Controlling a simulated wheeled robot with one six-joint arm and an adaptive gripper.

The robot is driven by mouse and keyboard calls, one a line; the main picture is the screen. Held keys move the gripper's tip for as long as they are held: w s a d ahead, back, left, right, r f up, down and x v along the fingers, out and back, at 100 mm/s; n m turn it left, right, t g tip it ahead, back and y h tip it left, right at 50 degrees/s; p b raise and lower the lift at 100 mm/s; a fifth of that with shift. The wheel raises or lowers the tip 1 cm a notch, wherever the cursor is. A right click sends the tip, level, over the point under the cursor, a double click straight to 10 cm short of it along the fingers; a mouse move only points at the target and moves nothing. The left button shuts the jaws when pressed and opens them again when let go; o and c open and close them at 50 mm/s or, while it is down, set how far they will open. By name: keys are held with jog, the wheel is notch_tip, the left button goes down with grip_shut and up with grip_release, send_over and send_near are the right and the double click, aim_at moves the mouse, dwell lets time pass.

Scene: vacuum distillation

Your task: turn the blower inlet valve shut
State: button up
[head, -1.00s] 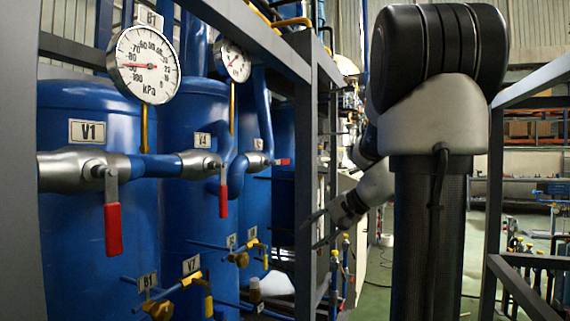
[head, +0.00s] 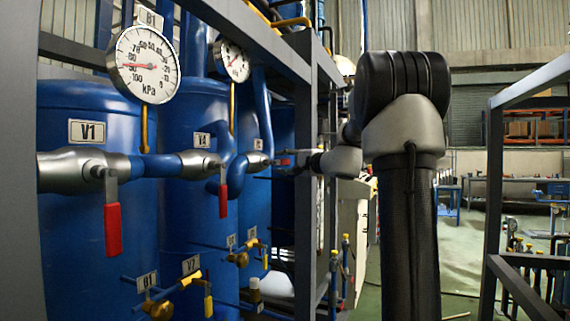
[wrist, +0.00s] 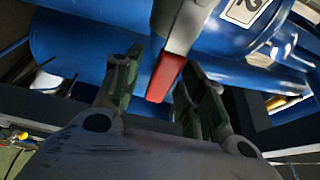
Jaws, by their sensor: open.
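A valve with a red-tipped lever (wrist: 165,80) sits in front of my gripper (wrist: 160,66) in the wrist view. The gripper is open, with one finger on each side of the red grip. A gap shows on the left; on the right the finger is very close, and I cannot tell if it touches. In the head view this seems to be the farthest red lever (head: 284,162), lying about level and pointing right toward the arm. Its tag (head: 258,144) is too small to read, so I cannot confirm it as the blower inlet valve.
Nearer valves V1 (head: 113,228) and V4 (head: 223,200) have red levers hanging down. Blue tanks (head: 75,250) stand behind them. A grey frame post (head: 306,200) stands close to my arm. Small yellow valves (head: 160,310) sit lower.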

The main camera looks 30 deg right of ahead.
jog(key=shift+w, duration=0.1)
jog(key=shift+a, duration=0.1)
grip_shut()
jog(key=shift+f, duration=0.1)
jog(key=s+a+f+m+g+y, duration=0.3)
jog(key=s+a+f+m+g, duration=0.2)
jog(key=m, duration=0.8)
jog(key=shift+a+f+g+y, duration=0.3)
jog(key=shift+a+f+g, duration=0.5)
jog(key=shift+f, duration=0.6)
jog(key=shift+d+m, duration=0.1)
jog(key=shift+m, duration=0.2)
